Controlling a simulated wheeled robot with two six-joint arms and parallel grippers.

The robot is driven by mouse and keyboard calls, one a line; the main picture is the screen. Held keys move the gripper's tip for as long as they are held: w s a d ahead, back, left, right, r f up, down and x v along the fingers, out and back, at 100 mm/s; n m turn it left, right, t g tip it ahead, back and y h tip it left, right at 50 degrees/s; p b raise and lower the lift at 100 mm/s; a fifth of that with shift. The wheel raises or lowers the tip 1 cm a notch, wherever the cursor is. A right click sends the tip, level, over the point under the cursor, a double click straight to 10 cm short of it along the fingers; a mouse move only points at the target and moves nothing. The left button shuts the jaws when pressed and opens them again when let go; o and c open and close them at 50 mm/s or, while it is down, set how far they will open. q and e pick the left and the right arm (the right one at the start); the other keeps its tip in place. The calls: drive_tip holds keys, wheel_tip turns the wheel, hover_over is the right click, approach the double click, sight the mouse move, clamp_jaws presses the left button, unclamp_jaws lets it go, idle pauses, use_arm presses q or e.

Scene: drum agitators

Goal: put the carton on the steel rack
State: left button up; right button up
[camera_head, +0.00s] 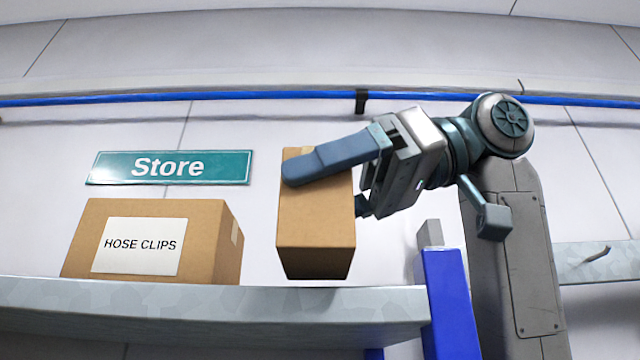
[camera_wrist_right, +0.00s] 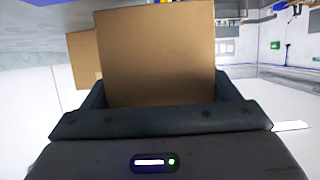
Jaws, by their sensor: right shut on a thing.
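My right gripper (camera_head: 335,172) is shut on a plain brown carton (camera_head: 316,225), with a blue-grey finger across its near upper face. The carton is upright, near the right part of the grey steel rack shelf (camera_head: 210,305). Its bottom shows just above the shelf's far edge line, so it seems to be held clear of the shelf; I cannot tell the exact gap. In the right wrist view the carton (camera_wrist_right: 157,55) fills the middle between the fingers. My left gripper is not in view.
A larger box labelled HOSE CLIPS (camera_head: 210,240) stands on the shelf left of the carton, with a gap between them. A blue rack post (camera_head: 450,300) rises at the shelf's right end. A Store sign (camera_head: 168,167) and a blue pipe (camera_head: 230,97) are on the wall behind.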

drive_tip(key=shift+w+p, duration=2)
drive_tip(key=shift+w, duration=2.65)
drive_tip(key=shift+f+b, duration=0.5)
drive_tip(key=shift+f, duration=0.05)
drive_tip(key=o, duration=1)
drive_tip(key=shift+d, duration=0.3)
drive_tip(key=shift+b+v, duration=1.8)
drive_tip(key=shift+v, duration=3.3)
